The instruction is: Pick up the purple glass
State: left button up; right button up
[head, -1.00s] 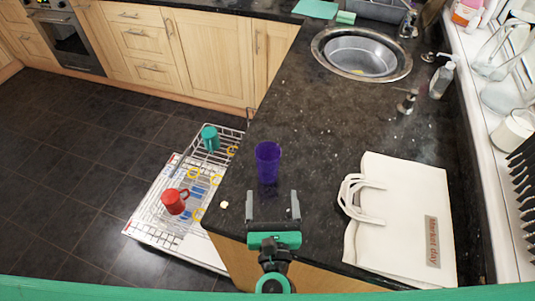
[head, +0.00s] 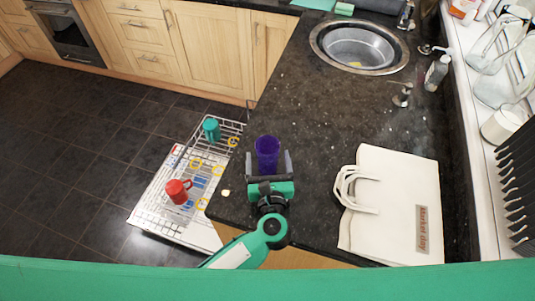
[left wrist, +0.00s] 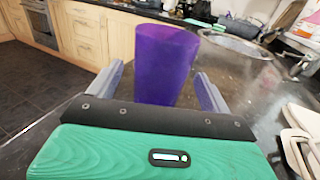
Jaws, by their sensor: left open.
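The purple glass (head: 267,153) stands upright on the dark granite counter near its left edge. In the left wrist view the glass (left wrist: 165,62) shows between and beyond the two fingers. My left gripper (head: 268,163) is open, with a finger on each side of the glass's near part. I cannot tell whether either finger touches it. The lower part of the glass is hidden behind the gripper in the wrist view. My right gripper is not in view.
A white bag (head: 395,205) lies on the counter to the right. A sink (head: 358,47) is at the back. An open dishwasher rack (head: 160,205) with a red mug (head: 178,191) and a teal cup (head: 211,129) is left, below the counter. Counter beyond the glass is clear.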

aim_at(267, 147)
pick_arm(q)
jog(key=shift+w+a+r+p, duration=0.15)
jog(key=shift+w+p, duration=0.5)
jog(key=shift+w, duration=1.2)
jog(key=c, duration=1.3)
jog(key=shift+r, duration=0.1)
